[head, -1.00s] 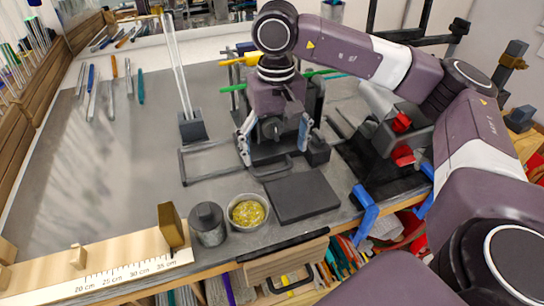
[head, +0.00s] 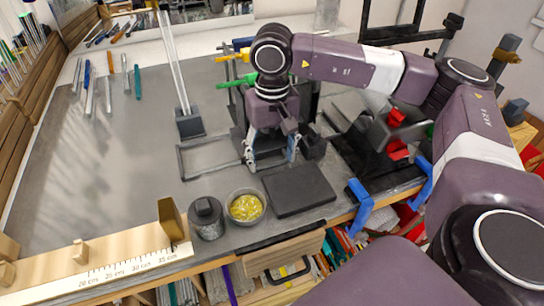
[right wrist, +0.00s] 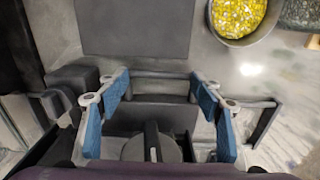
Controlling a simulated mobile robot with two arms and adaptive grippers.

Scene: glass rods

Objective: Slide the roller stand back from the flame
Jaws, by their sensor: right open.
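The roller stand (head: 312,145) looks to be the dark stand under and behind my right gripper; the arm hides most of it. In the right wrist view a grey handle bar (right wrist: 150,74) runs across the front of its dark body (right wrist: 150,112). My right gripper (head: 270,166) points down at the stand's front side. In the right wrist view its blue-padded fingers (right wrist: 164,92) are wide apart, one on each side of the dark body, near the bar. I cannot tell whether they touch it. I see no flame. My left gripper is not in view.
A grey wire frame (head: 182,163) and a block (head: 190,123) with glass rods stand left. The left bench is mostly clear.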

